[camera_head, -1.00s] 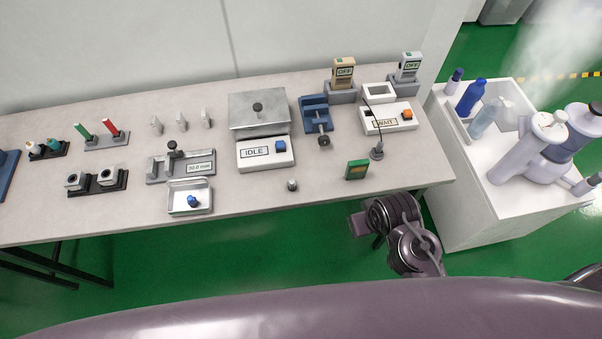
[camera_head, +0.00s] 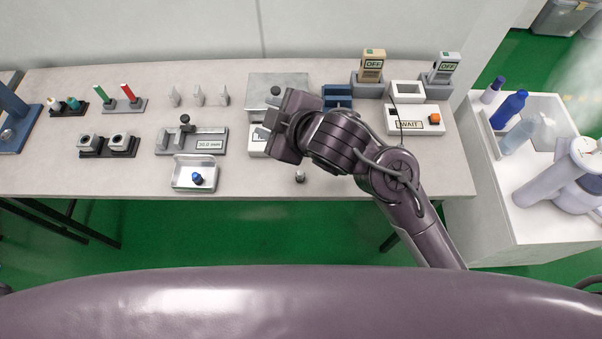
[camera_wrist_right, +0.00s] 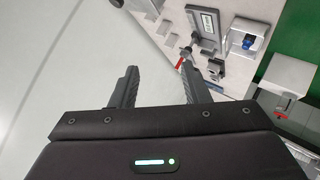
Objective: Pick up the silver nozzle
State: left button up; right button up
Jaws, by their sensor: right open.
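A small silver piece (camera_head: 300,177), which I take for the silver nozzle, stands upright near the front edge of the table (camera_head: 250,187). It is small in the head view, and I cannot make it out in the right wrist view. My right gripper (camera_head: 268,131) is above the table, left of and farther back than this piece, apart from it. Its two fingers (camera_wrist_right: 160,88) are spread with nothing between them in the right wrist view. My left gripper is not in view.
A metal tray with a blue knob (camera_head: 197,178) and a measuring fixture (camera_head: 208,135) stand left of the silver piece. My right arm partly covers the metal-topped device (camera_head: 278,88). A WAIT box (camera_head: 414,121) is at right.

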jog(key=s+a+r+n+g+y, duration=0.2)
jog(key=s+a+r+n+y, duration=0.1)
jog(key=a+n, duration=0.55)
jog(key=n+g+h, duration=0.7)
jog(key=n+h, duration=0.3)
jog(key=n, duration=0.6)
send_over(301, 172)
jog(key=d, duration=0.1)
notch_tip(301, 172, down, 12)
jog(key=shift+y, duration=0.3)
jog(key=f, duration=0.4)
jog(key=a+f, duration=0.1)
jog(key=f, duration=0.1)
jog(key=shift+f, duration=0.3)
grip_shut()
